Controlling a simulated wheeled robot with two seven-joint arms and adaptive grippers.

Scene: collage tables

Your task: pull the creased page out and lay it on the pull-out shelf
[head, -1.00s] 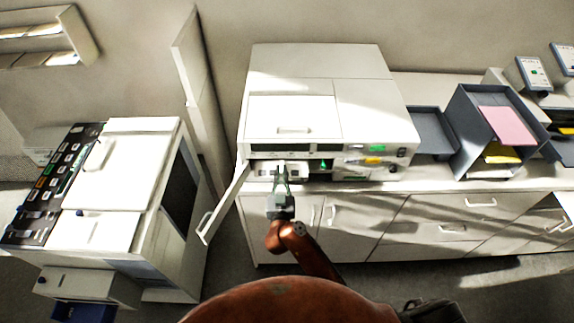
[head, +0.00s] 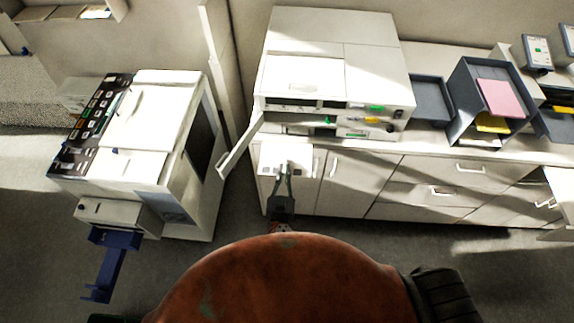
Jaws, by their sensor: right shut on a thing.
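My right gripper (head: 283,170) is shut on the creased page (head: 299,154), a pale sheet just in front of the white machine (head: 370,60) on the counter. The page is out in front of the cabinet doors, below the machine's open front slot. The gripper's fingers cover part of it, and its creases are too small to make out. My left gripper is out of view. I cannot tell for sure which part is the pull-out shelf. A blue tray-like piece (head: 109,272) sticks out low from the left machine.
The machine's open flap (head: 238,147) hangs at its left side. The left copier (head: 150,120) stands on the floor beyond it. Grey trays (head: 432,100) and a pink sheet (head: 500,98) are on the counter to the right. The floor between copier and cabinets is clear.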

